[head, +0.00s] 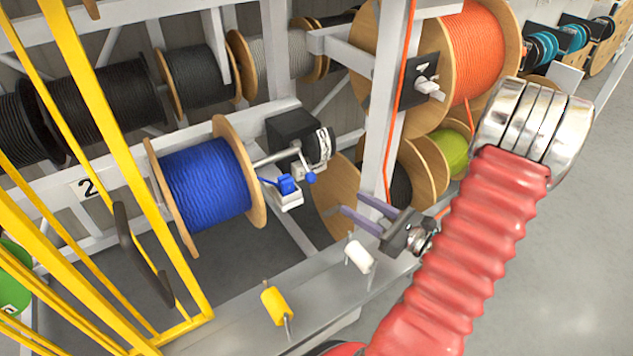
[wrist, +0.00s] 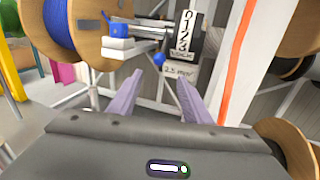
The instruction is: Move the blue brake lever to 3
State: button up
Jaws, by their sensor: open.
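The blue brake lever shows as a round blue knob (head: 311,178) on the brake unit beside the blue cable reel (head: 205,188). In the wrist view the knob (wrist: 159,58) sits just left of the lower end of a white scale plate (wrist: 185,32) marked 0, 1, 2, 3 and LOCK. It appears level with the lower marks; its exact setting is hard to tell. My gripper (head: 351,202) is open and empty, short of the knob in the head view. In the wrist view the knob appears centred between and beyond the purple fingertips (wrist: 159,76).
A white upright with an orange cable (wrist: 238,60) stands close right of the fingers. A blue block (head: 287,184) on a white bracket sits left of the knob. A rail with white (head: 359,256) and yellow (head: 274,304) rollers runs in front. Yellow bars (head: 115,145) stand left.

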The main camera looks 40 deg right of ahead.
jog(key=shift+w, duration=0.1)
send_near(305, 166)
jog(key=shift+w+a+f, duration=0.2)
jog(key=shift+w+f, duration=0.25)
jog(key=shift+w, duration=0.35)
jog(key=shift+w+a+f, duration=0.25)
jog(key=shift+w+f, duration=0.2)
jog(key=shift+w, duration=0.3)
jog(key=shift+w+a+f, duration=0.2)
jog(key=shift+w+f, duration=0.25)
jog(key=shift+w, duration=0.35)
grip_shut()
